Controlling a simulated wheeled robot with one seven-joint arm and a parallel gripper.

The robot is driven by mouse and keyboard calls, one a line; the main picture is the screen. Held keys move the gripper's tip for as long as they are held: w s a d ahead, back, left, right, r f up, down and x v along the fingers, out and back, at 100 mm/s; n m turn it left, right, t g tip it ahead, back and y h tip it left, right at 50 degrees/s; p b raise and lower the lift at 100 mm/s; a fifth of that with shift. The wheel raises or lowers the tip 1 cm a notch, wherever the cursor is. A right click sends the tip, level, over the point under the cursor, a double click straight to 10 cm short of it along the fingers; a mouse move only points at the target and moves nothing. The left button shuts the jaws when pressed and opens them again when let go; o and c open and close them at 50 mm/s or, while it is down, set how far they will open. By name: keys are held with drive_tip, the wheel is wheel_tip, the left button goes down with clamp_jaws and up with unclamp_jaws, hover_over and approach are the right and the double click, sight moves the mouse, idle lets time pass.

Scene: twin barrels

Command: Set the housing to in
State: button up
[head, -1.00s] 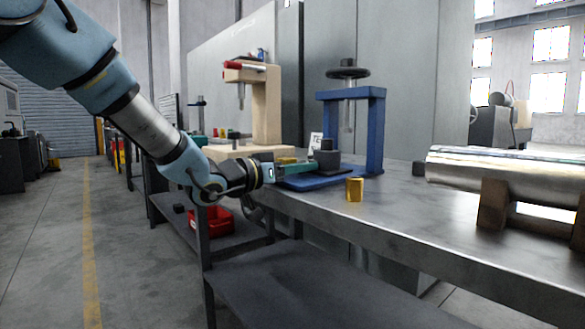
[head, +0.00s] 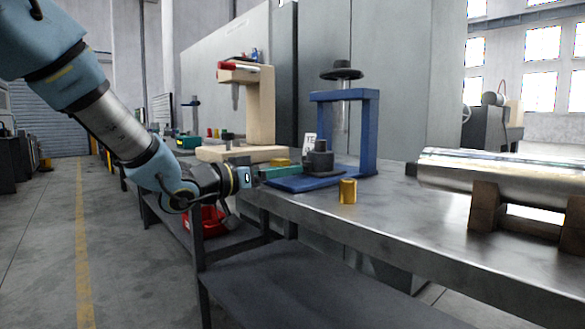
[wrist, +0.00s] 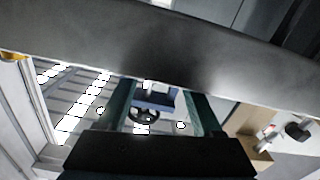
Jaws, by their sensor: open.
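A dark grey stepped cylinder, which looks like the housing (head: 319,161), stands upright on the blue base plate (head: 300,184) of the blue press (head: 366,135). My gripper (head: 281,173) has green fingers and reaches in from the left over the plate's left end. Its fingertips are close to the housing's left side; touching or apart is hard to tell. In the wrist view the two green fingers of my gripper (wrist: 163,108) stand apart with nothing held between them. The blue press (wrist: 155,99) and its black handwheel show beyond them. I cannot make out the housing there.
A brass cylinder (head: 348,191) stands on the steel bench (head: 400,218) right of the plate. A beige press (head: 262,110) stands behind on the left. A large metal cylinder (head: 480,172) rests on wooden blocks at right. A red bin (head: 205,219) sits below.

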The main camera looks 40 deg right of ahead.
drive_tip(key=a+p, duration=0.1)
drive_tip(key=a, duration=0.6)
drive_tip(key=shift+w, duration=0.2)
